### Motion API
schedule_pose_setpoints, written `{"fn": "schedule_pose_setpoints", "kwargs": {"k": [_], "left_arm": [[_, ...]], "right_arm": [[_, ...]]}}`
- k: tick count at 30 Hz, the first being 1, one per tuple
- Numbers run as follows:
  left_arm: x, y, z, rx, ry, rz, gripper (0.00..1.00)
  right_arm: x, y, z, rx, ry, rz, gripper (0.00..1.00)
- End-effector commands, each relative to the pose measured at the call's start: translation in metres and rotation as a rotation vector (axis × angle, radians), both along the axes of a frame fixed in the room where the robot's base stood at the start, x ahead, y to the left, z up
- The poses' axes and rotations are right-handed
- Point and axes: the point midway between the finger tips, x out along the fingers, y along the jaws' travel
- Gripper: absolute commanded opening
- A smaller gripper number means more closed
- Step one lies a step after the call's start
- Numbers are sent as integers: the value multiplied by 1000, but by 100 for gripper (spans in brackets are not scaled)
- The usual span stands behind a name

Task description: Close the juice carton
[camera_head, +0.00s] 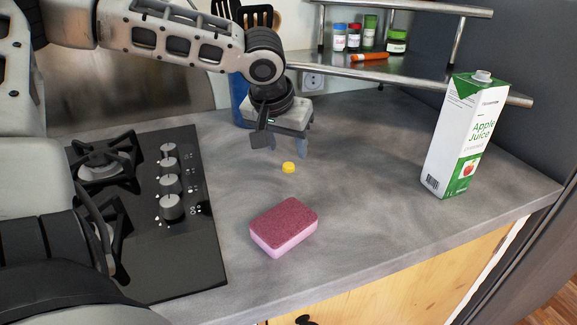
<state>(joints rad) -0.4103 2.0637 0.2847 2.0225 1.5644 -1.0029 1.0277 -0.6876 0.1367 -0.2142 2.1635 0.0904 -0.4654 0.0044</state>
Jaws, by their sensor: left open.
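The apple juice carton (458,138) stands upright at the right of the counter. It is white and green, and its pale spout (481,76) on top shows no yellow cap. A small yellow cap (288,168) lies on the grey counter, left of the carton. My left gripper (287,148) is open and points down just above and behind the cap, apart from it. Nothing shows between its fingers. My right gripper is not in view.
A pink sponge (284,227) lies in front of the cap. A black hob (150,215) with knobs is at the left. A metal shelf (400,72) with jars stands behind. The counter (365,185) between cap and carton is clear.

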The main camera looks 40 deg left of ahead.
Motion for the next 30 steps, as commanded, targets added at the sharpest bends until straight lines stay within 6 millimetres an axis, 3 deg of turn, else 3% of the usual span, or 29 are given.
{"fn": "schedule_pose_setpoints", "kwargs": {"k": [10,23,28,30], "left_arm": [[12,11,-44,1,4,1,50],[15,11,-48,0,1,0,50],[15,11,-48,0,1,0,5],[15,11,-48,0,1,0,3]], "right_arm": [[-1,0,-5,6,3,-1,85],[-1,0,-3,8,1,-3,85],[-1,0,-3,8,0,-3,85],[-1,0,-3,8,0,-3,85]]}}
